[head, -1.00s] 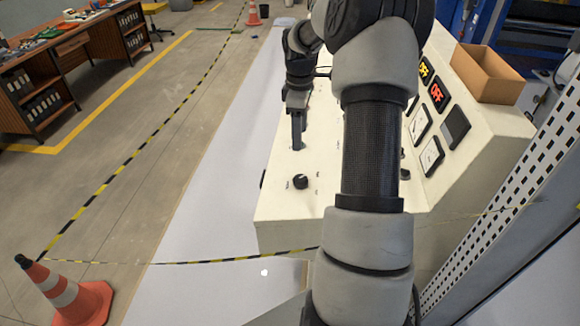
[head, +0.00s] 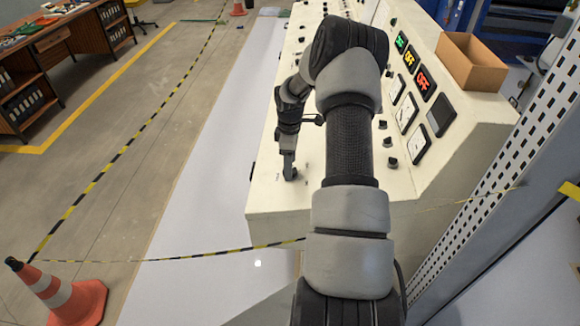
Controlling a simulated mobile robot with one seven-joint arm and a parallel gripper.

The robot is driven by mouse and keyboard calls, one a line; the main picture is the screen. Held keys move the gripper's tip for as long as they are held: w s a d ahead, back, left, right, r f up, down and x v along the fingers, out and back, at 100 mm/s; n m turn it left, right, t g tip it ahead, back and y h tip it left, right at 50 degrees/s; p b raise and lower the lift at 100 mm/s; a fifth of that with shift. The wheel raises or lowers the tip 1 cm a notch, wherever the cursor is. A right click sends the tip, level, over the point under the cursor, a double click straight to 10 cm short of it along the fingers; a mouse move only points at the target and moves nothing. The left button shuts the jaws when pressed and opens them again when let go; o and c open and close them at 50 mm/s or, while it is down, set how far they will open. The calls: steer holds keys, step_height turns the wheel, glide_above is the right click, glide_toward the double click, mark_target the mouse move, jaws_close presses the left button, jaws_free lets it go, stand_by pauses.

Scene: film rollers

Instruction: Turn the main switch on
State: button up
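A black rotary knob (head: 290,175) sits at the near left corner of the cream console (head: 270,202). It looks like the main switch, but its label is too small to read. My gripper (head: 288,168) points down right at this knob, and its fingers cover much of it. I cannot tell whether the fingers are closed on the knob or only beside it.
My arm hides the middle of the console. Several gauges and small black knobs line the panel's right side. An open cardboard box (head: 472,62) sits on top.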

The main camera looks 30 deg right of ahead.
steer(key=shift+f, duration=0.8)
steer(key=c, duration=1)
steer(key=shift+m+b, duration=0.3)
steer(key=shift+b, duration=0.05)
steer(key=shift+c, duration=0.2)
steer(key=m+b, duration=0.2)
steer(key=shift+a+f+m+h+b, duration=0.1)
steer(key=shift+f+m+h+b, duration=0.1)
steer(key=shift+m+h+b, duration=0.15)
steer(key=m+b, duration=0.3)
steer(key=shift+a+m+t+h, duration=0.1)
steer(key=shift+m+t+h, duration=0.15)
steer(key=shift+t, duration=0.15)
steer(key=m+h+b, duration=0.1)
steer(key=m+b, duration=0.2)
steer(key=m, duration=0.1)
steer(key=shift+a, duration=0.1)
steer(key=shift+r+m+h+b, duration=0.15)
steer(key=shift+m+h+b, duration=0.15)
steer(key=shift+m+b, duration=0.9)
steer(key=shift+m, duration=0.3)
